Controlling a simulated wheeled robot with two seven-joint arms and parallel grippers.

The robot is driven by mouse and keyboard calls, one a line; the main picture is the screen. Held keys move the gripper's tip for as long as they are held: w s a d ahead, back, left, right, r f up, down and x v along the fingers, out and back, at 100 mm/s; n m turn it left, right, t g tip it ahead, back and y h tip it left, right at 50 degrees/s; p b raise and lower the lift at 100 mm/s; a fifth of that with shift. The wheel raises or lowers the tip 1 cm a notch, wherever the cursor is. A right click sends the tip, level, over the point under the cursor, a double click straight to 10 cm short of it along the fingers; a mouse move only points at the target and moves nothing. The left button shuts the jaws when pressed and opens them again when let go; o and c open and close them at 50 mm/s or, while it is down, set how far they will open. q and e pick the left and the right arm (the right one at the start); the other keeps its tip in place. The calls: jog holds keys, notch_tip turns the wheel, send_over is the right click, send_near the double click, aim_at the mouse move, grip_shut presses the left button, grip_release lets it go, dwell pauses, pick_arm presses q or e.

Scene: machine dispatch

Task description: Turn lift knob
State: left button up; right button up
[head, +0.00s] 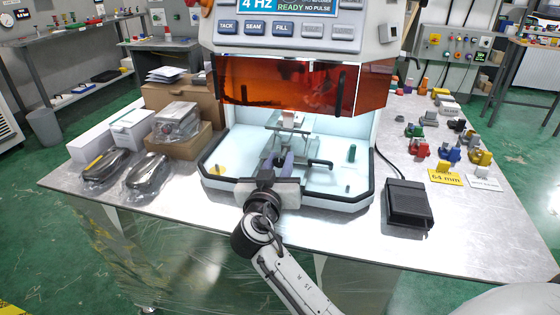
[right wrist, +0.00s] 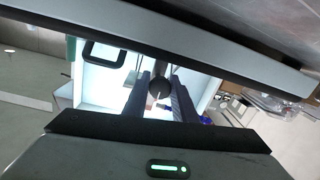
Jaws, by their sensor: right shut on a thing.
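My right gripper (head: 277,160) reaches over the front edge of the white machine tray (head: 330,192) into the lit chamber. Its fingers are shut on a dark round knob (right wrist: 160,88), seen between them in the right wrist view. In the head view the fingers hide the knob. A small lift stage (head: 292,122) stands just behind the fingertips, under the orange shield. My left gripper is not in view.
The orange shield (head: 290,85) hangs low above my gripper. A black bent handle (head: 320,163) and a green cylinder (head: 351,153) are to its right. A black foot pedal (head: 408,203) sits on the table right of the tray. Bagged parts and boxes (head: 175,122) fill the left.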

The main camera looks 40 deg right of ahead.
aim_at(280, 156)
dwell(0.3)
jog(key=o, duration=1)
jog(key=shift+o, duration=0.2)
notch_tip(280, 156, up, 10)
jog(key=shift+p, duration=0.45)
